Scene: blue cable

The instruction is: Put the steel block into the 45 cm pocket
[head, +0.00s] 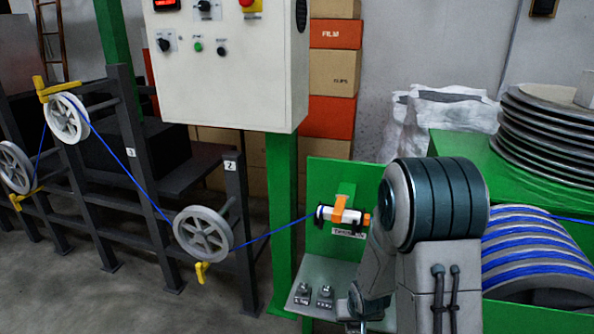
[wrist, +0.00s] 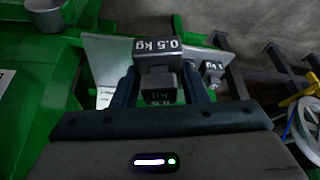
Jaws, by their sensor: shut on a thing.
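A dark steel block marked 0.5 kg (wrist: 158,52) is between my gripper's two fingers (wrist: 160,78) in the wrist view. The gripper is shut on it, with a finger on each side. In the head view the gripper (head: 356,302) is low beside the metal shelf, largely hidden by my own arm, and I cannot make out the block there. Another weight, apparently marked 1 kg (wrist: 213,70), stands just right of the held block. I cannot identify a pocket marked 45 cm in either view.
Two small weights (head: 314,292) stand on the grey shelf (head: 318,268) of the green stand. A blue cable (head: 270,236) runs over several grey pulleys (head: 203,232) to an orange and white device (head: 340,214). A control box (head: 228,70) hangs above.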

